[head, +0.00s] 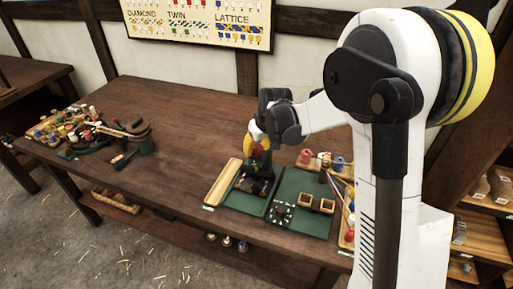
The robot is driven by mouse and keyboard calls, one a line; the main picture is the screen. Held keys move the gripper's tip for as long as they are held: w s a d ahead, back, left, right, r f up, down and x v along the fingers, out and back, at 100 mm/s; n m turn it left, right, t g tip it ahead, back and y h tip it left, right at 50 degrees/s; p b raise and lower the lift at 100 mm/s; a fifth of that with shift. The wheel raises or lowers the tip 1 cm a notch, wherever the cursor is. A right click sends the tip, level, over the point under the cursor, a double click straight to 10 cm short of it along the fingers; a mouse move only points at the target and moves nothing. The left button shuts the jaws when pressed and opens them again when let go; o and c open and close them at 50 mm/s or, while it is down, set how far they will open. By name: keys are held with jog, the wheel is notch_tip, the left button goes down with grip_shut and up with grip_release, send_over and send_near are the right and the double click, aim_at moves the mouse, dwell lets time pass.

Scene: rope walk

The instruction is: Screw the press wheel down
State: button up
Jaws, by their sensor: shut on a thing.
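The small press (257,168) stands on a green mat, with a dark lower part and a green upper part. A red and yellow round piece, which looks like the press wheel (255,135), shows at its top, directly at my gripper (262,129). My gripper is shut on this wheel, reaching in from the right. My fingers hide part of the wheel, and the exact grip and any gap between wheel and press cannot be made out.
Green mats (305,223) hold small wooden boxes (317,204) and a dark round item (281,213). A pale wooden tray (223,182) lies left of the press. Coloured spools (322,160) stand right. Tools and bobbins (72,128) crowd the table's left end; its middle is clear.

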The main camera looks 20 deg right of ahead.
jog(key=m+h, duration=0.1)
jog(key=m, duration=0.2)
jog(key=m+h, duration=0.1)
jog(key=m, duration=0.2)
jog(key=shift+h, duration=0.3)
jog(key=m+h, duration=0.1)
jog(key=m, duration=0.2)
jog(key=m+g+h, duration=0.1)
jog(key=m, duration=0.2)
jog(key=shift+m+g+p, duration=0.3)
jog(key=shift+m, duration=0.1)
jog(key=o, duration=1.2)
jog(key=v, duration=1.2)
